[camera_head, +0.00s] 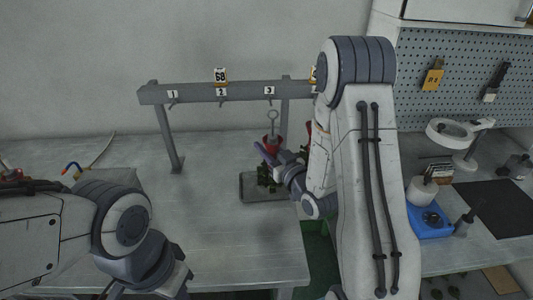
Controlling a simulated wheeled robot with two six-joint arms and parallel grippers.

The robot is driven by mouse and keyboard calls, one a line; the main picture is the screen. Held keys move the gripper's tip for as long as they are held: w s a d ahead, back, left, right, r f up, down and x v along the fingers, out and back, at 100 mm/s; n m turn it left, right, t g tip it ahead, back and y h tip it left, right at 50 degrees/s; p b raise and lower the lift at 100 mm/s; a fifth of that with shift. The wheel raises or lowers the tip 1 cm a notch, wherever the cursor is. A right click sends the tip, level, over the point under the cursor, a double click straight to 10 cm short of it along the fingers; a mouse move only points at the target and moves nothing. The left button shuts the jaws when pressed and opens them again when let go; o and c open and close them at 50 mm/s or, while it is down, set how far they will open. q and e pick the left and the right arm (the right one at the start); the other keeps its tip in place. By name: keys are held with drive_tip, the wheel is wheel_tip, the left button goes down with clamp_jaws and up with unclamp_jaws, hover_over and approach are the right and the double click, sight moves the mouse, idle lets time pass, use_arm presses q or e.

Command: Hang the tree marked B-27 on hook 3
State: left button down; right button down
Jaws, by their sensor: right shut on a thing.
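A wax tree with a red top (270,143), a thin wire loop (272,116) above it and green parts (264,178) below is upright. My right gripper (277,162) is shut on it; my right forearm and wrist hide part of its right side. The loop is below the label of hook 3 (269,90) in the picture, apart from the grey rail (195,93). I cannot read any B-27 mark on the tree. My left arm is at the lower left; its fingers are not seen.
A grey tray (248,194) lies on the table (225,240) behind and below the tree. A blue stand (430,224) and magnifier lamp (452,133) are on the right bench. The table's left middle is clear.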

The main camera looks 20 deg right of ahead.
drive_tip(key=w+d, duration=0.2)
drive_tip(key=w, duration=0.5)
drive_tip(key=shift+w+f+p, duration=0.3)
drive_tip(key=shift+f+p, duration=0.15)
idle(0.4)
drive_tip(key=shift+d, duration=0.1)
idle(0.5)
drive_tip(key=c, duration=0.6)
unclamp_jaws()
drive_tip(key=shift+o, duration=0.2)
